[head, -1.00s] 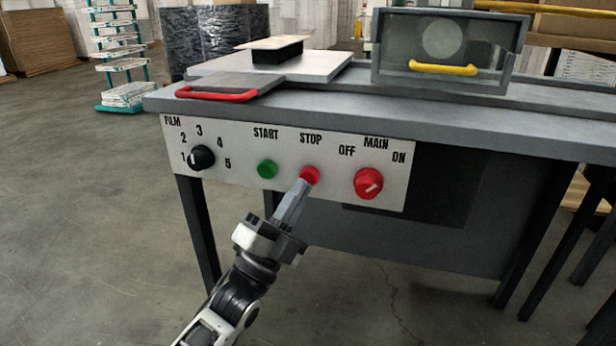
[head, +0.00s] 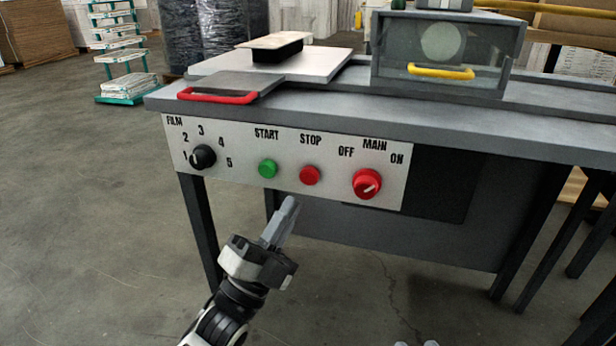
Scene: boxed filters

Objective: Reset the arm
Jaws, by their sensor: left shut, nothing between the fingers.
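My left gripper (head: 290,204) is shut and empty. It points up toward the control panel (head: 335,190) and is apart from it, below the red STOP button (head: 310,175). The green START button (head: 267,169) is to the left of STOP. The red MAIN knob (head: 367,184) is at the right, between the OFF and ON labels. The black FILM dial (head: 203,157) is at the left end, its white mark toward 1.
The panel is on the front of a grey machine table (head: 480,130). A red-handled tray (head: 232,88), a boxed filter (head: 277,50) and a yellow-handled clear cover (head: 445,50) are on top. Open concrete floor (head: 80,220) lies to the left.

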